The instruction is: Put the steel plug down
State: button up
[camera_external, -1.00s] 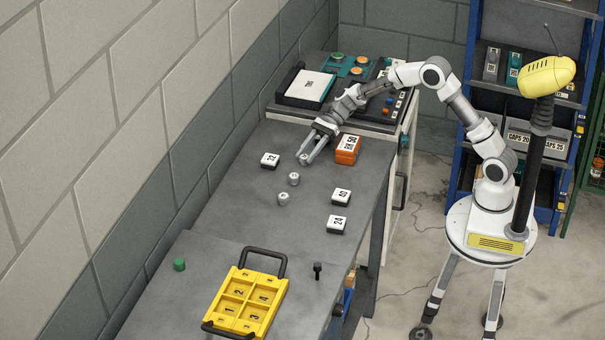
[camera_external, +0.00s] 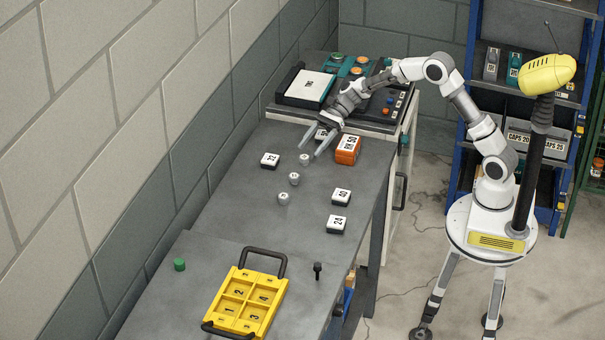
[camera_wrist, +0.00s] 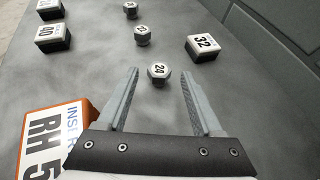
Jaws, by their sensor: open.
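A hexagonal steel plug (camera_external: 305,159) marked 24 stands upright on the grey bench, just ahead of my gripper (camera_external: 310,151). In the wrist view this plug (camera_wrist: 159,74) shows near the fingertips, clear of both fingers. My gripper (camera_wrist: 160,92) is open and empty, its fingers spread wide. Two more steel plugs, a middle one (camera_external: 294,179) and a nearer one (camera_external: 284,198), stand in a row with it toward the yellow tray. All three plugs are on the bench top.
White-topped blocks marked 32 (camera_external: 270,160), 40 (camera_external: 341,196) and 24 (camera_external: 337,225) flank the plugs. Another block (camera_external: 322,133) is partly behind my gripper. An orange box (camera_external: 348,149) is close to the right. A yellow tray (camera_external: 267,317), green cylinder (camera_external: 179,264) and black peg (camera_external: 317,271) are nearer.

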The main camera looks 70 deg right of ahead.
jog(key=p+v, duration=0.1)
jog(key=v, duration=0.7)
jog(key=shift+s+d+r+p, duration=0.15)
jog(key=shift+d+r+p, duration=0.1)
jog(key=shift+d+p, duration=0.05)
jog(key=shift+s+r, duration=0.2)
jog(key=shift+s, duration=0.05)
jog(key=s+a+r+n+h, duration=0.1)
jog(key=s+n, duration=0.1)
jog(key=s+a+r+n+g+h, duration=0.1)
jog(key=s+n, duration=0.1)
jog(key=s, duration=0.1)
jog(key=s+a+r+n+h, duration=0.1)
jog(key=s+a+r, duration=0.1)
jog(key=s, duration=0.1)
jog(key=shift+s+n+g, duration=0.1)
jog(key=shift+n+g, duration=0.2)
jog(key=shift+n, duration=0.1)
jog(key=s+d+r+n+t+h, duration=0.15)
jog(key=s+n+h, duration=0.5)
jog(key=s, duration=0.75)
jog(key=s+d+r+n+t+h, duration=0.1)
jog(key=s+d+n+h, duration=0.15)
jog(key=s+n, duration=0.9)
notch_tip(320, 180, up, 15)
jog(key=m+p, duration=0.1)
jog(key=p, duration=1.4)
jog(key=shift+s, duration=0.4)
